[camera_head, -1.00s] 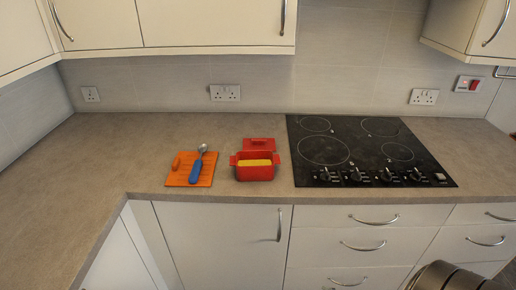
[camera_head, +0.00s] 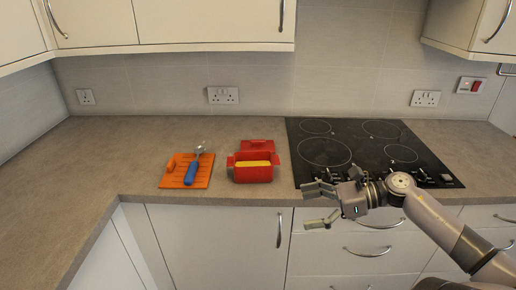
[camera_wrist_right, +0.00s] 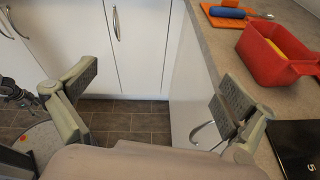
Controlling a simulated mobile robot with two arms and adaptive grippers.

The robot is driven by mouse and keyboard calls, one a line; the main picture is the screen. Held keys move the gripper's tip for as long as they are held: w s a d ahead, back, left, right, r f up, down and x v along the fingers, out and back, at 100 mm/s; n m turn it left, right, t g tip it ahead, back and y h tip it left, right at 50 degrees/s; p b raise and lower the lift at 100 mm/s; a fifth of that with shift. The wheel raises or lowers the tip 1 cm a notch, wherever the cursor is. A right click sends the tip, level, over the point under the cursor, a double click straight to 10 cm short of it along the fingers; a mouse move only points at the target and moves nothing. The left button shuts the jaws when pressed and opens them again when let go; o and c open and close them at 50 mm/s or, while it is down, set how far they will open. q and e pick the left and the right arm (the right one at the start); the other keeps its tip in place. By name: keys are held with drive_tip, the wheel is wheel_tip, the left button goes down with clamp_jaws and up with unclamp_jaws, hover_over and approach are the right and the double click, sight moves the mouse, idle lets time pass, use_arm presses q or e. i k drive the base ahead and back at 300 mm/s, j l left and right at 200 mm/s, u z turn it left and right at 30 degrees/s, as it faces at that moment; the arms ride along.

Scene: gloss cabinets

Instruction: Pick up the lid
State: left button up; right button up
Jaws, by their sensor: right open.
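The red lid (camera_head: 264,146) lies on the worktop right behind the red dish (camera_head: 252,173), which hides part of it. The dish has small side handles and something yellow inside. My right gripper (camera_head: 319,205) is open and empty in front of the worktop's front edge, to the right of and nearer than the dish. In the right wrist view its two fingers (camera_wrist_right: 160,90) are spread wide with nothing between them. The dish (camera_wrist_right: 268,62) is beyond the right finger there; I cannot make out the lid in that view. My left gripper is not in view.
An orange board (camera_head: 172,180) with a blue-handled utensil (camera_head: 193,170) lies left of the dish. A black hob (camera_head: 325,152) is close on the right. Upper cabinets (camera_head: 200,22) hang above. The worktop (camera_head: 110,150) is clear at the left.

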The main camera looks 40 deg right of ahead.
sight(253, 145)
drive_tip(key=i+l, duration=0.35)
drive_tip(key=l, duration=0.15)
drive_tip(key=i+l, duration=0.35)
drive_tip(key=l, duration=0.15)
drive_tip(key=i+l, duration=0.35)
drive_tip(key=l, duration=0.2)
